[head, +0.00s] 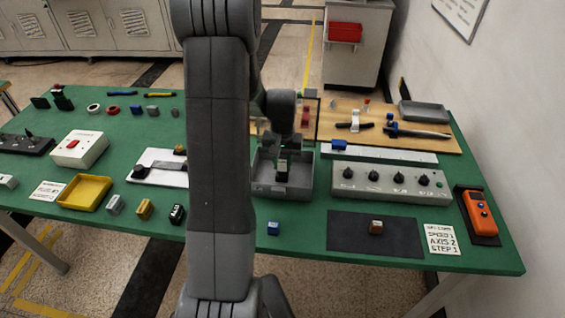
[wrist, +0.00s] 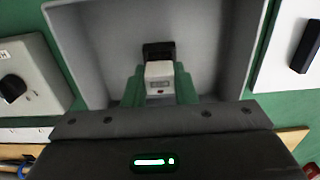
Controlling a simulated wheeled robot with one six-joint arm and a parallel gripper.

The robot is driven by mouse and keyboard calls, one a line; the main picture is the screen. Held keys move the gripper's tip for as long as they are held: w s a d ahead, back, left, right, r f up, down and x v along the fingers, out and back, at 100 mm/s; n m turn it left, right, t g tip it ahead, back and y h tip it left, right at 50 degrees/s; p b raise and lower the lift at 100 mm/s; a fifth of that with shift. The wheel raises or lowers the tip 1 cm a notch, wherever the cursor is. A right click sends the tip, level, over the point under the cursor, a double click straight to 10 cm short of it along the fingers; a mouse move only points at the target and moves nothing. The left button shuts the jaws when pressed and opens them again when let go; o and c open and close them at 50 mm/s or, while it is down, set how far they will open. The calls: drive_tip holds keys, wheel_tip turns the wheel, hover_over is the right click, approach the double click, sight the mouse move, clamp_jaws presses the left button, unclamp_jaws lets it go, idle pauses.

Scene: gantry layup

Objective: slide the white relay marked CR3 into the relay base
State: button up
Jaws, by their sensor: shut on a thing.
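My gripper (wrist: 159,92) points down into a grey tray (wrist: 232,45), its green fingers shut on a small white block, apparently the relay (wrist: 158,72). A mark on its face is too small to read. A dark part (wrist: 158,51) shows just beyond the white block; I cannot tell whether it belongs to the block or lies in the tray. In the head view my gripper (head: 282,160) is low over the tray (head: 262,187). I cannot make out for sure which thing is the relay base.
A grey box with knobs (head: 390,182) stands right of the tray. A white plate with black parts (head: 160,168) lies left. Small blocks in front include a blue one (head: 273,228) and a reddish one (head: 376,227) on a dark mat (head: 345,240). A yellow tray (head: 84,192) is far left.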

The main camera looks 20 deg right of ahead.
sight(282, 162)
drive_tip(key=shift+f+b, duration=0.8)
drive_tip(key=shift+f, duration=0.3)
drive_tip(key=o, duration=1)
drive_tip(key=shift+o, duration=0.2)
drive_tip(key=shift+r, duration=0.1)
wheel_tip(282, 162, up, 14)
drive_tip(key=shift+f, duration=0.2)
